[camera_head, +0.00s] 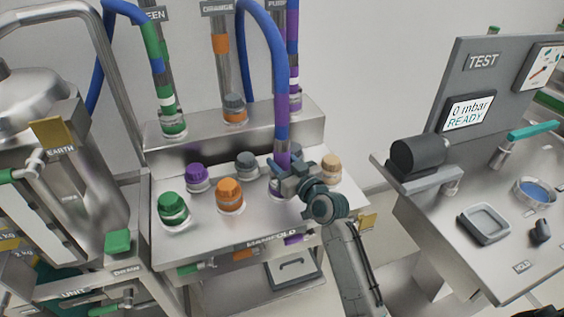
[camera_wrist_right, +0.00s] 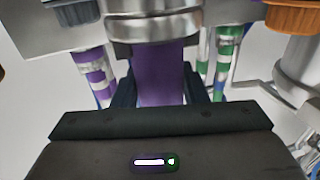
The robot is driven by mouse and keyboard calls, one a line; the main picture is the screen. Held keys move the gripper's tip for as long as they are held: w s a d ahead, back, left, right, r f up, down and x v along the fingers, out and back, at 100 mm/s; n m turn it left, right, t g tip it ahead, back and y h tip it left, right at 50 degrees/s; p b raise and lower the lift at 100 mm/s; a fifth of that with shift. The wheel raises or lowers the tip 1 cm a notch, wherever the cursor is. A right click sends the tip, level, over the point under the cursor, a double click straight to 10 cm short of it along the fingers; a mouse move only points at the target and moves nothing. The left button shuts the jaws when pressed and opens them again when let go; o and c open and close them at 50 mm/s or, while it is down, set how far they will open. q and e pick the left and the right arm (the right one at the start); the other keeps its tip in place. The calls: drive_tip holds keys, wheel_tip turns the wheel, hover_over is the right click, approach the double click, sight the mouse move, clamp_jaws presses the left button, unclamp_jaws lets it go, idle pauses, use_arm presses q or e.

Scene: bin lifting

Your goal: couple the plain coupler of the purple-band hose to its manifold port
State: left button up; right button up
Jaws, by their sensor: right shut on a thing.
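The purple-band hose (camera_head: 262,30) is blue and arches down to a purple end section. My right gripper (camera_head: 283,172) is shut around that purple section, above the right part of the manifold (camera_head: 220,245). In the right wrist view its two dark fingers flank the purple section (camera_wrist_right: 160,75), and a steel coupler (camera_wrist_right: 148,28) sits at the hose's end, beyond the fingers. In the head view the gripper mostly hides the coupler and what is beneath it. I cannot tell whether the coupler touches a port. My left gripper is not in view.
Purple (camera_head: 196,175), green (camera_head: 172,206), orange (camera_head: 230,194), grey (camera_head: 245,164) and tan (camera_head: 330,167) caps stand close by on the manifold.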

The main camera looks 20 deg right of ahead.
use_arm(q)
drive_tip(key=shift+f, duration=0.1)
use_arm(e)
drive_tip(key=shift+f, duration=0.1)
drive_tip(key=o, duration=1.3)
drive_tip(key=shift+c, duration=0.2)
drive_tip(key=v, duration=0.1)
drive_tip(key=b+v, duration=0.1)
drive_tip(key=shift+s+f, duration=0.2)
drive_tip(key=shift+s, duration=0.1)
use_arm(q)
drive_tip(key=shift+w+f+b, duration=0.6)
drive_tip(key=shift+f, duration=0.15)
use_arm(e)
drive_tip(key=v, duration=0.8)
drive_tip(key=shift+r, duration=0.2)
drive_tip(key=shift+s+d, duration=0.1)
